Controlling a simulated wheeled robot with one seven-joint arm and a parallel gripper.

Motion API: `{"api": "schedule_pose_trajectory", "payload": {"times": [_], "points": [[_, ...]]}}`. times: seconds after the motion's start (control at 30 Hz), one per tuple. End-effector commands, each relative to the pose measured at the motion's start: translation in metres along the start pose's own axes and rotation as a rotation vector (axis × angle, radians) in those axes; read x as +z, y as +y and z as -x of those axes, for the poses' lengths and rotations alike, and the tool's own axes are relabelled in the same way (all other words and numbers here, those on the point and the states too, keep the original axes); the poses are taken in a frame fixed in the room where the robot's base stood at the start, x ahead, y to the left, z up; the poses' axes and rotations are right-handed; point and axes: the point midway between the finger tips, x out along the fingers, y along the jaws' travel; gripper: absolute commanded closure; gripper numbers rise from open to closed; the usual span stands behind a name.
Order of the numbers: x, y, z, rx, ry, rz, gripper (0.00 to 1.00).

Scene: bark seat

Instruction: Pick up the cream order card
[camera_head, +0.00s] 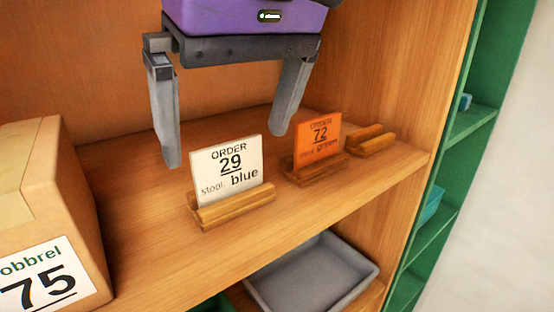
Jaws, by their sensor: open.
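The cream order card (227,168) reads "ORDER 29 stool, blue". It stands upright, leaning slightly back, in a small wooden holder (236,207) on the wooden shelf. My gripper (224,150) is open and points down. Its left finger is to the left of the card and its right finger is up and to the right, beyond the card. No finger appears to touch the card, though exact depth is hard to tell. The card's lower edge is hidden in the holder.
An orange card (318,140) reading 72 stands in another holder (314,172) to the right. An empty wooden holder (371,141) is beyond it. A cardboard box (50,190) labelled 75 fills the left. A grey tray (312,274) sits on the level below. Bare shelf (150,262) lies in front.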

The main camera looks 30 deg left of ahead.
Motion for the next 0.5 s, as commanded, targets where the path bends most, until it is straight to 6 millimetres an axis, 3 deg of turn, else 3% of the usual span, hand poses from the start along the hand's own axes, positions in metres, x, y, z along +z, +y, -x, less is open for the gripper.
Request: {"api": "schedule_pose_trajectory", "payload": {"times": [0.23,0.5], "points": [[0.002,0.0,-0.038,0.0,-0.002,-0.001,0.0],[0.002,0.0,-0.048,-0.001,0.0,-0.001,0.0]]}}
